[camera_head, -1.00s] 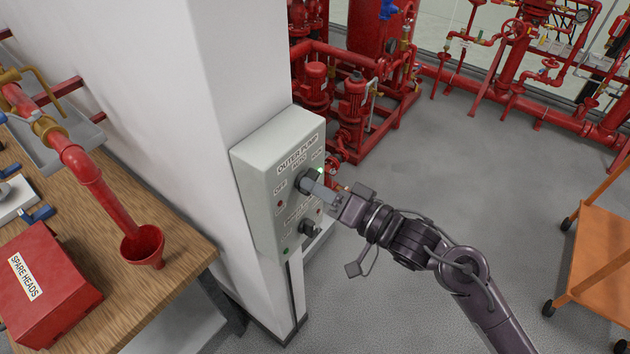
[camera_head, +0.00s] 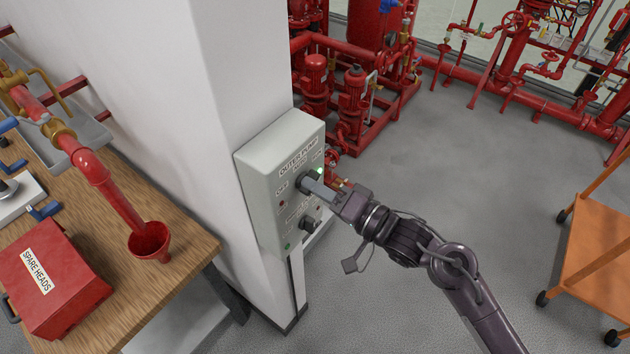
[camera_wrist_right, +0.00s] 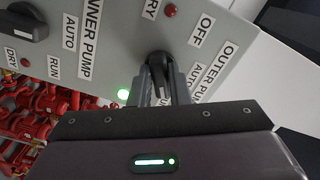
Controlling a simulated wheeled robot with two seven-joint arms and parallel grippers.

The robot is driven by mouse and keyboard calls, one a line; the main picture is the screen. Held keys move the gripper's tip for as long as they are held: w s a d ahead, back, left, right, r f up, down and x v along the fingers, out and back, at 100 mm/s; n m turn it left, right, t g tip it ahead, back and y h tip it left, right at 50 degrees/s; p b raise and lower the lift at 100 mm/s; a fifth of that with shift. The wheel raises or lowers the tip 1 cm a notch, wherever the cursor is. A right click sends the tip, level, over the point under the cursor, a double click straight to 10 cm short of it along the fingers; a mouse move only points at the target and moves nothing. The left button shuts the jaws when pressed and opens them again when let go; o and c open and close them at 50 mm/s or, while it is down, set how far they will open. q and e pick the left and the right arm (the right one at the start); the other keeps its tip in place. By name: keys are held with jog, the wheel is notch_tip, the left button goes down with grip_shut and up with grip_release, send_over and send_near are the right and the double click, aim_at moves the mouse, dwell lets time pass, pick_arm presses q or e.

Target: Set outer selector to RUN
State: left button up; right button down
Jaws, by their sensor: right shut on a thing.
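The grey control box (camera_head: 262,205) is fixed to the white pillar, with the OUTER PUMP selector in its upper part. My right gripper (camera_head: 308,184) reaches it from the right and is shut on that selector. In the right wrist view the dark outer selector knob (camera_wrist_right: 158,62) sits between the two fingers. The OFF label (camera_wrist_right: 202,30) and part of AUTO show beside it; the gripper hides RUN there. A green lamp (camera_wrist_right: 124,94) glows near the fingers. I cannot tell the knob's exact setting. My left gripper is out of view.
The inner pump selector (camera_head: 308,223) is just below on the same box. A workbench (camera_head: 188,225) with a red SPARE HEADS box (camera_head: 62,285) stands at left. Red pumps (camera_head: 350,95) stand behind. An orange cart (camera_head: 595,245) is at right, with clear floor between.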

jog(key=c, duration=1.3)
grip_release()
jog(key=p+v, duration=0.2)
jog(key=v, duration=0.4)
jog(key=shift+p, duration=0.4)
